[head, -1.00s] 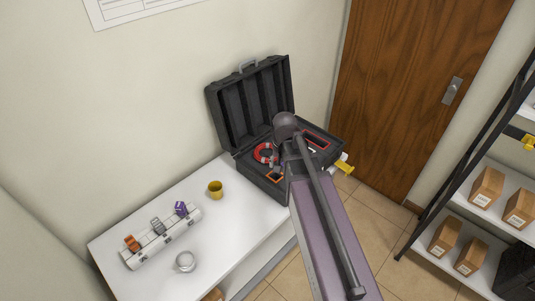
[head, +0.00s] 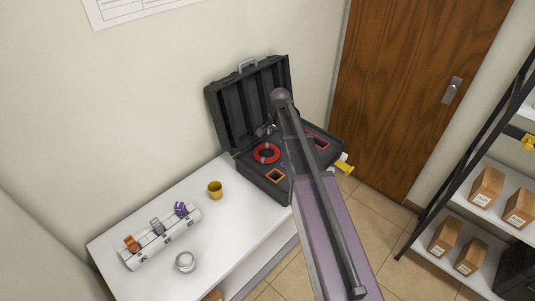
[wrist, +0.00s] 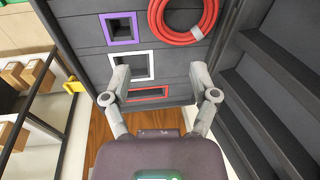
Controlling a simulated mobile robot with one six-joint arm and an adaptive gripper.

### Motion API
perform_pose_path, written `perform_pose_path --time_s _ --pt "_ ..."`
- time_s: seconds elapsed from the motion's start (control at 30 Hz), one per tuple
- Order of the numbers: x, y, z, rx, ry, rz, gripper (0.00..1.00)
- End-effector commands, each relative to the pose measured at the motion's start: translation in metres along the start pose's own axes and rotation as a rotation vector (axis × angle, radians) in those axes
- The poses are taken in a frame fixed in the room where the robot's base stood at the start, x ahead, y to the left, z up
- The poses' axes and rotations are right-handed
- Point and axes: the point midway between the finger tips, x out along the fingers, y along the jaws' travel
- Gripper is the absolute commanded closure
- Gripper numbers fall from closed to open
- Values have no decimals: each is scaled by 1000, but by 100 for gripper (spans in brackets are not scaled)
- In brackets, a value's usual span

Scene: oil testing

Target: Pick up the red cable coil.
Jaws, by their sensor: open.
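The red cable coil (head: 257,157) lies as a ring in the base of the open black case (head: 262,183). In the wrist view the red coil (wrist: 179,37) shows at the top, right of centre, its upper edge cut off by the frame. My gripper (wrist: 158,74) is open and empty, with its fingers spread over the framed slots beside the coil. The coil lies beyond the fingertips and is not between them. In the head view my gripper (head: 267,130) is partly hidden by my arm and sits near the lid side of the case.
The case lid (head: 245,105) stands upright behind. Slots framed in purple (wrist: 106,29), white (wrist: 109,67) and red (wrist: 165,96) are near the fingers. A yellow cup (head: 215,190) and a white rack (head: 150,250) stand on the white table. A shelf (head: 440,215) with boxes is at right.

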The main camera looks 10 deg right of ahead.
Motion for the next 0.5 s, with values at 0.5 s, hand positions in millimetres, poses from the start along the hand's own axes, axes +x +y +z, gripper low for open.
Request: perform_pose_path --time_s 0.5 --pt "38 0 1 -2 0 0 24"
